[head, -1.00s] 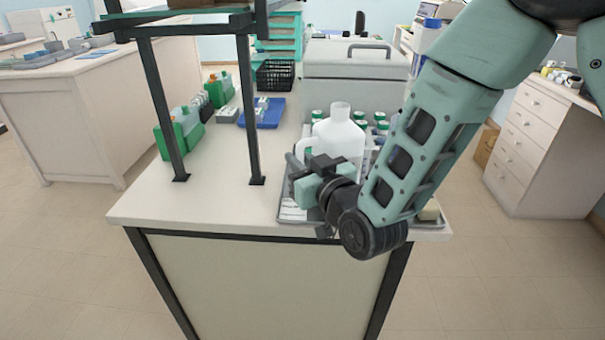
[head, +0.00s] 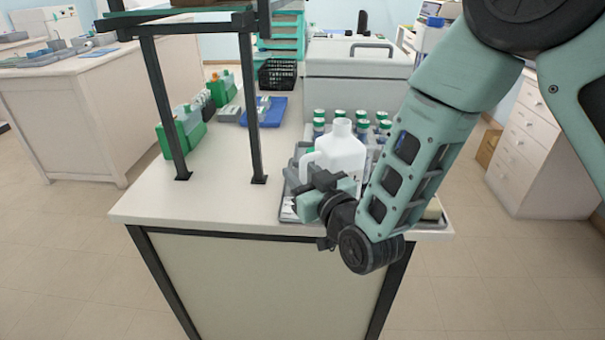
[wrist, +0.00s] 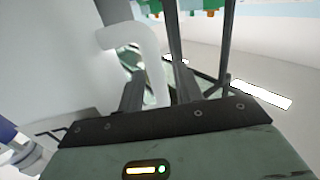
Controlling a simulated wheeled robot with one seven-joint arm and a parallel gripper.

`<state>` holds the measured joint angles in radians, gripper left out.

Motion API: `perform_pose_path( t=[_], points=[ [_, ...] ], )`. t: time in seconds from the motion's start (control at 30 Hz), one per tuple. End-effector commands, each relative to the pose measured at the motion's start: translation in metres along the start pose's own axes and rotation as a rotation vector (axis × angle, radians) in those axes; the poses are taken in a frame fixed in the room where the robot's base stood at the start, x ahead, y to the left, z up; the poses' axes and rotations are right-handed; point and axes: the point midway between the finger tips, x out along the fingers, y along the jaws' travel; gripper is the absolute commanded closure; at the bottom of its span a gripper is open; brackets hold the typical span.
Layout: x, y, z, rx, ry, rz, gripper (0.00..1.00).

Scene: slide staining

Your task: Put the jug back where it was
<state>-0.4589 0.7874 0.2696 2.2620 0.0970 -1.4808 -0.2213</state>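The white jug (head: 343,153) stands upright at the tray on the near right part of the bench, its open mouth up and its handle to the left. My gripper (head: 325,183) is in front of it at handle height.
The grey tray (head: 432,222) reaches near the bench's front edge. Several green-capped bottles (head: 340,115) stand behind the jug, before a large grey box (head: 358,72). A dark-legged shelf (head: 166,110) stands at left. The bench top (head: 225,200) between shelf and tray is clear.

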Motion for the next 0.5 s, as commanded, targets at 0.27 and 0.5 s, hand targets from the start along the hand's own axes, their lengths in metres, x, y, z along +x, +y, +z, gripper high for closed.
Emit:
perform_pose_path(
  t=[0.27, 0.5],
  points=[
    [-0.013, 0.0, -0.001, 0.0, -0.003, -0.001, 0.63],
    [-0.064, 0.0, 0.0, -0.001, -0.002, -0.002, 0.63]
  ],
)
